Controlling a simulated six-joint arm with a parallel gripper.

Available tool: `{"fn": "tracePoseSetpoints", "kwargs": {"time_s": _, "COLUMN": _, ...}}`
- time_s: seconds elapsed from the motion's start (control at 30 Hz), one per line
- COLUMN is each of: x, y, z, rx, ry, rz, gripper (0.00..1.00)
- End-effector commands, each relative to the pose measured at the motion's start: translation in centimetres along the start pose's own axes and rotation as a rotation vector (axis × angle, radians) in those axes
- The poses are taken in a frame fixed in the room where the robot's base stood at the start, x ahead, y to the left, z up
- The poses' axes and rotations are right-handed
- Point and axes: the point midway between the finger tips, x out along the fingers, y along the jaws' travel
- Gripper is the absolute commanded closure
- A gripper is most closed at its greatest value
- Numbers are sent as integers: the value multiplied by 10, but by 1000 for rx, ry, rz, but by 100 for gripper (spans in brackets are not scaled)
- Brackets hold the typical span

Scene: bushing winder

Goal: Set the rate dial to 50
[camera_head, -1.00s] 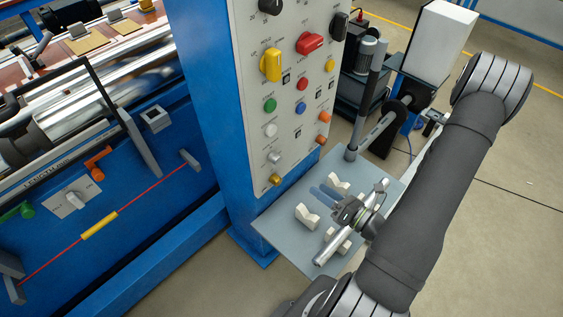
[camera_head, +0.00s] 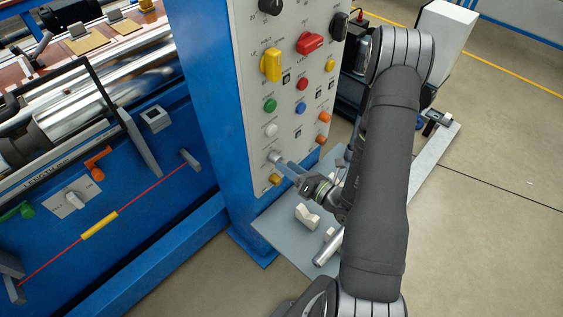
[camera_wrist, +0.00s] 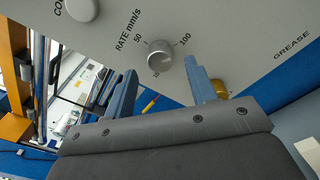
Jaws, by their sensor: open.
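The rate dial (camera_wrist: 160,54) is a small silver knob on the grey control panel. Its label reads RATE mm/s, with 50 at upper left, 100 at upper right and a partly readable number below. Which mark the dial points to is too small to tell. In the head view the dial (camera_head: 273,156) is low on the panel. My gripper (camera_wrist: 160,52) is open, and its blue fingers appear on either side of the dial in the wrist view. In the head view my gripper (camera_head: 279,160) reaches the panel at the dial. Whether the fingers touch it is unclear.
A brass knob (camera_head: 275,180) sits just below the dial; it shows close to the right finger in the wrist view (camera_wrist: 221,89). A white knob (camera_head: 270,130) is above. A grey shelf (camera_head: 280,228) with pale blocks (camera_head: 306,215) is below.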

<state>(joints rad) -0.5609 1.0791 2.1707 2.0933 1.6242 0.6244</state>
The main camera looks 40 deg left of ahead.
Motion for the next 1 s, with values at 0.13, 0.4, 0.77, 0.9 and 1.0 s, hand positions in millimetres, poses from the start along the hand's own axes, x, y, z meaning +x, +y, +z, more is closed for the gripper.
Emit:
{"fn": "tracePoseSetpoints", "kwargs": {"time_s": 0.13, "x": 18, "y": 1, "z": -1, "rx": -1, "ry": 2, "rz": 3, "gripper": 48}}
{"fn": "tracePoseSetpoints", "kwargs": {"time_s": 0.4, "x": 32, "y": 0, "z": 0, "rx": 1, "ry": 0, "rz": 0, "gripper": 48}}
{"fn": "tracePoseSetpoints", "kwargs": {"time_s": 0.77, "x": 33, "y": 0, "z": 0, "rx": 1, "ry": 0, "rz": -1, "gripper": 66}}
{"fn": "tracePoseSetpoints", "kwargs": {"time_s": 0.9, "x": 33, "y": 0, "z": 0, "rx": 1, "ry": 0, "rz": 0, "gripper": 93}}
{"fn": "tracePoseSetpoints", "kwargs": {"time_s": 1.0, "x": 33, "y": 0, "z": 0, "rx": 0, "ry": 0, "rz": 0, "gripper": 93}}
